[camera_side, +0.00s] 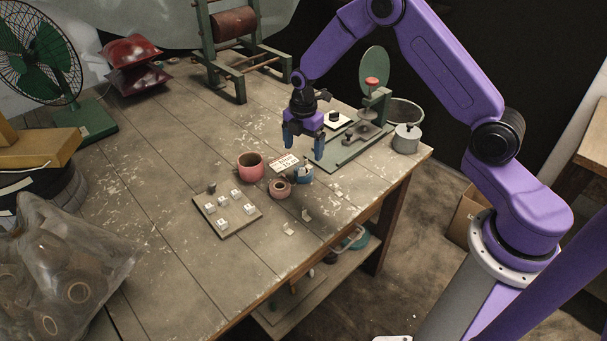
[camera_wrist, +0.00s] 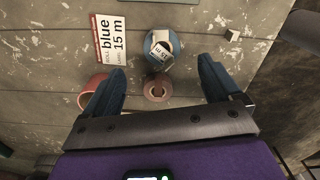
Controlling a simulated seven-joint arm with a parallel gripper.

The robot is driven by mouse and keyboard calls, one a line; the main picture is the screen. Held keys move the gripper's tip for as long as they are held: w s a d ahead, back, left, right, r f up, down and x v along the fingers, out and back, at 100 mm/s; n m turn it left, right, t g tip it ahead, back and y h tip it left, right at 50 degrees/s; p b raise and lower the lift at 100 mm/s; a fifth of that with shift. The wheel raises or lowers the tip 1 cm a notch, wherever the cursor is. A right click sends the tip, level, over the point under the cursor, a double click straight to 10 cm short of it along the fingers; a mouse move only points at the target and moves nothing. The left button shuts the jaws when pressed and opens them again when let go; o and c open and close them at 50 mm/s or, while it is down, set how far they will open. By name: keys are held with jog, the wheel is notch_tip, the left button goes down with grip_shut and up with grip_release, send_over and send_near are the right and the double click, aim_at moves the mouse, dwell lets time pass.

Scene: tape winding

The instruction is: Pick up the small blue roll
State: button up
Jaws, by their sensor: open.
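In the wrist view the blue roll (camera_wrist: 174,42) carries a white tag reading "15 m". My gripper (camera_side: 303,151) is open and empty, pointing down above the table over the rolls. In the wrist view my gripper (camera_wrist: 161,64) has one blue finger on each side of the rolls, not touching them. A white and red card (camera_wrist: 109,40) reads "blue 15 m" and lies beside the blue roll; it also shows in the side view (camera_side: 285,162).
A brown-pink roll (camera_side: 279,188) sits close by the blue roll. A red-pink cup-like roll (camera_side: 250,167) stands to the left. A board with several white blocks (camera_side: 229,215) lies in front. A green winding device (camera_side: 345,150) stands behind right.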

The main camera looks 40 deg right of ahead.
aim_at(303, 168)
jog(key=shift+s+a+f, duration=0.1)
jog(key=shift+f, duration=1.95)
jog(key=shift+s+a+f, duration=0.1)
jog(key=shift+f, duration=1.9)
jog(key=c, duration=1.2)
